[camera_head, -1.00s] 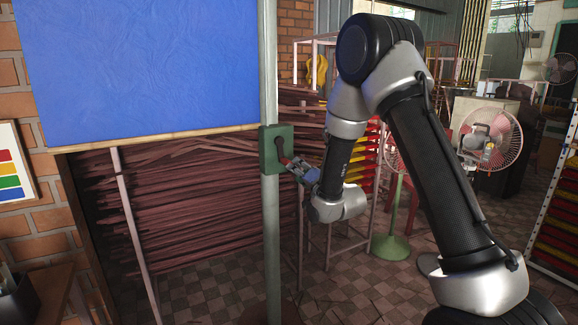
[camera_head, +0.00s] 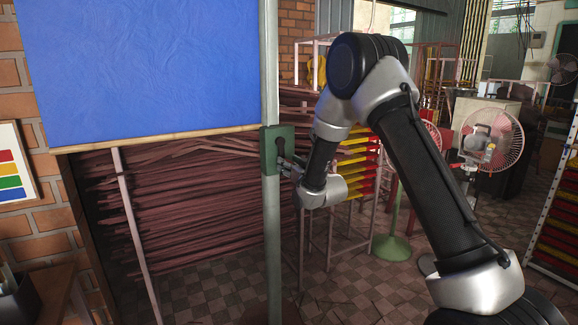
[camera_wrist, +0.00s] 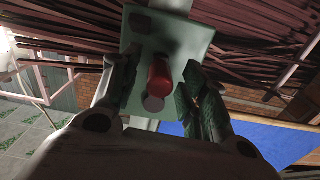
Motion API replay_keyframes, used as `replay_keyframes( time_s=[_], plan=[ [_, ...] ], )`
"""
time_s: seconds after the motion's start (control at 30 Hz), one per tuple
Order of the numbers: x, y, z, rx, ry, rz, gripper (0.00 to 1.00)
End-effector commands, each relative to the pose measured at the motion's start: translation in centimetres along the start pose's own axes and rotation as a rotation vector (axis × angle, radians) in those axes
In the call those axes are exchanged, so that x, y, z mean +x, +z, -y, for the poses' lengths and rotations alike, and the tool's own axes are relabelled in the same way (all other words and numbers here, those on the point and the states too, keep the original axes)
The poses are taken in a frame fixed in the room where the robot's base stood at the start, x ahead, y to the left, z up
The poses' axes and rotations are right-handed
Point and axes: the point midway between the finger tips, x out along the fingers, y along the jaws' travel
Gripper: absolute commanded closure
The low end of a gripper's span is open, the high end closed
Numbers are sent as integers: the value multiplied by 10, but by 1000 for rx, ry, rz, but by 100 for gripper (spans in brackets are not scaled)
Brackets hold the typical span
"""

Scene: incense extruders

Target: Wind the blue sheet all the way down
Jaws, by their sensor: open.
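The blue sheet (camera_head: 140,70) hangs at the upper left in the head view, with a wooden bar (camera_head: 160,138) along its lower edge. Dark incense sticks show below the bar. A green crank box (camera_head: 270,150) is fixed to the pale post at the sheet's right edge. My gripper (camera_head: 286,165) is at the box. In the wrist view, the red crank handle (camera_wrist: 160,78) stands out between my open fingers (camera_wrist: 160,88), with the green box plate (camera_wrist: 199,50) behind it. I see a gap between the fingers and the handle. The blue sheet also shows at the lower right there.
The pale post (camera_head: 272,230) stands close to my gripper. A rack with yellow and red trays (camera_head: 360,160) is just behind my arm. A pink fan (camera_head: 492,140) stands to the right. The tiled floor (camera_head: 235,280) below is mostly clear.

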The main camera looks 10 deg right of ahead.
Motion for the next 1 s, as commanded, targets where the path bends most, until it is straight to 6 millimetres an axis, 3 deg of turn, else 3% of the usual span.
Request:
replay_keyframes(
  time_s=[0.3, 0.5, 0.57, 1.0],
  plan=[
    [4, 0, 0, 1, 0, 1, 56],
    [4, 0, 0, 1, 0, 1, 92],
    [4, 0, 0, 1, 0, 1, 100],
    [8, 1, 12, 51, -2, 1, 100]
  ],
)
